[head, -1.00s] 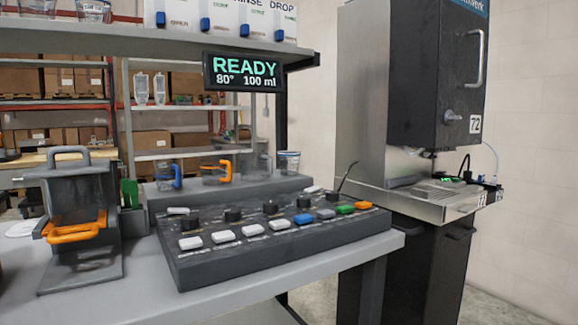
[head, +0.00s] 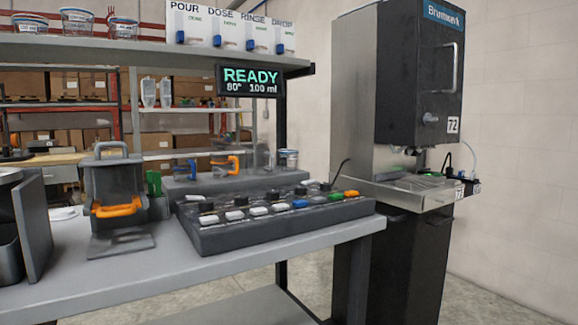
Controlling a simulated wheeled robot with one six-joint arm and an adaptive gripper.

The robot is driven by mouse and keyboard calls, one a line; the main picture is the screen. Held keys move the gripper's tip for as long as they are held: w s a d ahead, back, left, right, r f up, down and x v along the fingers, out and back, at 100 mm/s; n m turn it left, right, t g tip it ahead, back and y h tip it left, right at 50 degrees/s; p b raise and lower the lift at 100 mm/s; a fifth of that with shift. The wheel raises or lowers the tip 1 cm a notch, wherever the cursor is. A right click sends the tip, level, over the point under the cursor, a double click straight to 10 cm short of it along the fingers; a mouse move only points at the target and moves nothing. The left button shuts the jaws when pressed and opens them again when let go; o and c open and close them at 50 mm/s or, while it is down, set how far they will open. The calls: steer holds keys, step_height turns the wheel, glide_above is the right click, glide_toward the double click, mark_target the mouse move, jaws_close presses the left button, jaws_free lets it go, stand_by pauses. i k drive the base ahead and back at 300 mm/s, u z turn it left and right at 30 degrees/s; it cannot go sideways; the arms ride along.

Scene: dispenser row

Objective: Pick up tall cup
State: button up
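Several small cups stand in a row on a grey ledge behind the button panel. One has a blue handle (head: 186,170), one an orange handle (head: 224,165). To their right are a clear, faint cup (head: 262,158) and a clear cup with a blue band near its rim (head: 289,160). The clear, faint one looks somewhat taller, but I cannot tell for sure which is the tall cup. More clear cups, including one at the left (head: 30,23), stand on the upper shelf. My gripper is not in view.
The button panel (head: 275,233) lies on the grey table (head: 190,270), in front of the cups. A dark dispenser with an orange handle (head: 118,208) stands left. A READY display (head: 249,81) hangs under the shelf (head: 150,50). A tall machine (head: 415,80) stands right.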

mark_target(288, 158)
steer(key=u, duration=0.1)
steer(key=k, duration=0.1)
steer(key=z, duration=1.45)
steer(key=i, duration=0.9)
steer(key=u, duration=1.45)
